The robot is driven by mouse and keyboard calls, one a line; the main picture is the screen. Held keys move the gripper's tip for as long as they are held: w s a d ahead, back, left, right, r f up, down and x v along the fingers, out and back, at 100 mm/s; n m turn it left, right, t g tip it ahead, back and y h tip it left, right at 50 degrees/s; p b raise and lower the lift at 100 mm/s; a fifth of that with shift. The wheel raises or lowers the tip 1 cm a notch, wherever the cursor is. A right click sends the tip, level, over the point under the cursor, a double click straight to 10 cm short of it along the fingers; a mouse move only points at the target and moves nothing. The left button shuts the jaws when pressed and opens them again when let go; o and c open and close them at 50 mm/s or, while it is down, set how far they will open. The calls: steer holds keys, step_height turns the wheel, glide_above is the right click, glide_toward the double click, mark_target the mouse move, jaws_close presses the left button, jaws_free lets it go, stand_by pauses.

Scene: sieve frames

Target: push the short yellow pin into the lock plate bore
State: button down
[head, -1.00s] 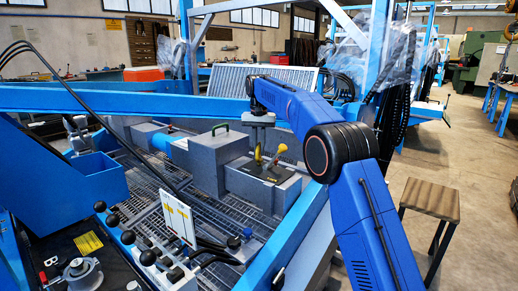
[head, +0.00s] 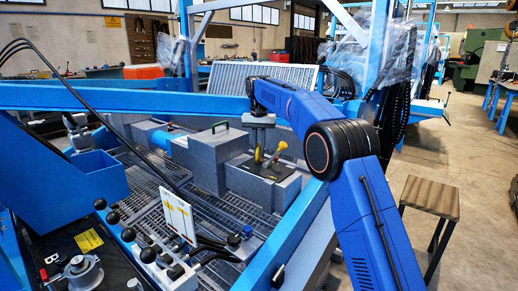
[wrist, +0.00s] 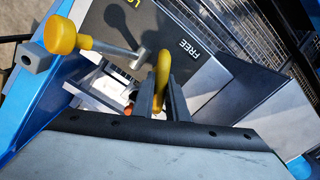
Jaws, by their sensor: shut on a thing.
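My gripper (wrist: 161,84) is shut on the short yellow pin (wrist: 162,66), whose yellow top shows between the two grey fingers in the wrist view. In the head view the yellow pin (head: 258,154) stands upright over the dark lock plate (head: 262,169), below the end of my arm. The lock plate (wrist: 178,40) carries the word FREE and part of another, yellow word. The bore and the pin's lower end are hidden, so I cannot tell how deep the pin sits. A metal lever with a round yellow knob (wrist: 60,36) is beside the pin, its rod reaching close to my fingers.
The lock plate lies on a grey block (head: 258,188). A taller grey block with a green handle (head: 216,150) is to its left. A blue frame rail (head: 293,232) runs along the right. Metal grating and a row of black-knobbed levers (head: 128,236) are in front.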

steer(key=shift+f, duration=0.3)
steer(key=c, duration=1.7)
jaws_free()
steer(key=shift+o, duration=0.2)
step_height(320, 180, up, 10)
steer(key=shift+w+r, duration=0.1)
steer(key=shift+r, duration=0.85)
